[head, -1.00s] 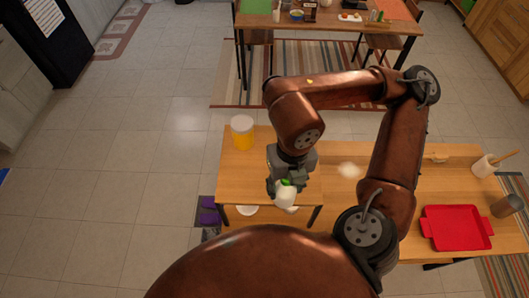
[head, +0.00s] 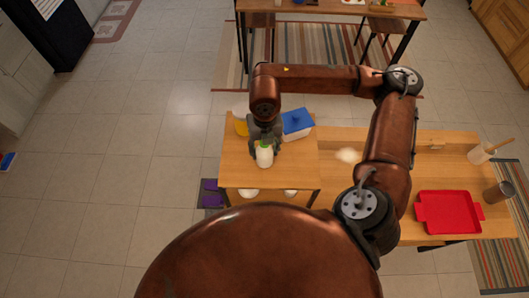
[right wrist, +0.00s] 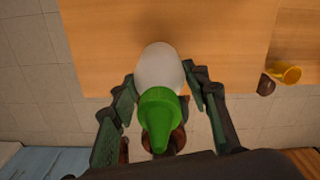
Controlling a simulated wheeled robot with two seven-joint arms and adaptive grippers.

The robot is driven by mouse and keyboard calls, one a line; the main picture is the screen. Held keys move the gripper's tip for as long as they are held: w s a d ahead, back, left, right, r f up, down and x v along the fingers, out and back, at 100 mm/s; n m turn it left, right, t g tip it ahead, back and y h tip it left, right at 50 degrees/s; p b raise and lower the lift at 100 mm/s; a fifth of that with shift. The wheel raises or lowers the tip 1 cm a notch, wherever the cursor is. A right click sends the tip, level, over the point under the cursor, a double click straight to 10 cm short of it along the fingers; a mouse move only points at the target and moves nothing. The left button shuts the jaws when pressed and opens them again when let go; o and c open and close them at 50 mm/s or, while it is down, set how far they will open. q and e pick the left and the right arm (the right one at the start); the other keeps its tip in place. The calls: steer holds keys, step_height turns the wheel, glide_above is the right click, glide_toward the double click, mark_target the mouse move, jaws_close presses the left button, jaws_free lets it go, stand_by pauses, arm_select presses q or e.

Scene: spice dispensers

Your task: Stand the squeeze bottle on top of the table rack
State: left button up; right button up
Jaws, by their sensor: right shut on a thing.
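The squeeze bottle (head: 264,156) is white with a green cap. My right gripper (head: 265,146) is shut on it and holds it roughly upright, cap toward me. The right wrist view also shows the bottle (right wrist: 158,66) between the two fingers (right wrist: 162,100). The table rack (head: 240,174) is the wooden-topped stand at the left. The bottle appears over the rack's top; I cannot tell whether its base touches the wood. My left gripper is not in view.
To the right are a pale lump (head: 348,155), a red tray (head: 449,212) and a grey cup (head: 498,192). The rack top's front looks clear.

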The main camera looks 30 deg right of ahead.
mark_target(264, 154)
step_height(264, 154, down, 3)
steer(key=shift+w+f+p, duration=0.1)
steer(key=shift+w+p, duration=0.05)
steer(key=shift+p, duration=0.65)
steer(key=shift+f, duration=0.1)
steer(key=shift+f, duration=0.1)
steer(key=shift+f+b, duration=0.1)
steer(key=shift+b, duration=0.2)
steer(key=o, duration=1.4)
steer(key=shift+c, duration=0.2)
steer(key=shift+r+p, duration=0.35)
steer(key=shift+p, duration=0.05)
step_height(264, 154, up, 12)
steer(key=b, duration=0.3)
steer(key=shift+f, duration=0.1)
